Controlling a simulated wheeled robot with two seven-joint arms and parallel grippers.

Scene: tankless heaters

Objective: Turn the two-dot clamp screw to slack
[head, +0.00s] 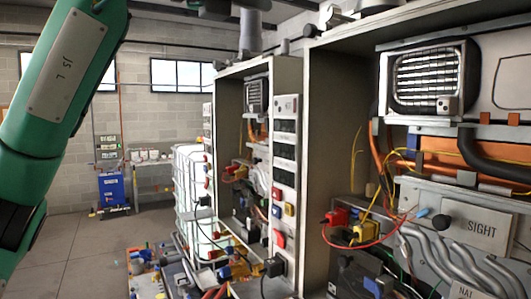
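No clamp screw marked with two dots can be made out in the head view. In the nearer open cabinet on the right, a round black knob (447,224) sits on a grey plate labelled "SIGHT" (482,229). A small blue-tipped part (423,212) is just left of the knob; I cannot tell what it is. My green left arm crosses the left edge of the view, but its gripper is out of frame. My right arm and gripper do not show.
The nearer cabinet (319,130) stands open, with a finned unit (434,78), grey hoses (440,262) and a red plug (338,217) with loose wires. A second cabinet stands behind. Parts clutter the floor beside a caged white tank (188,180). Floor (75,250) at left is clear.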

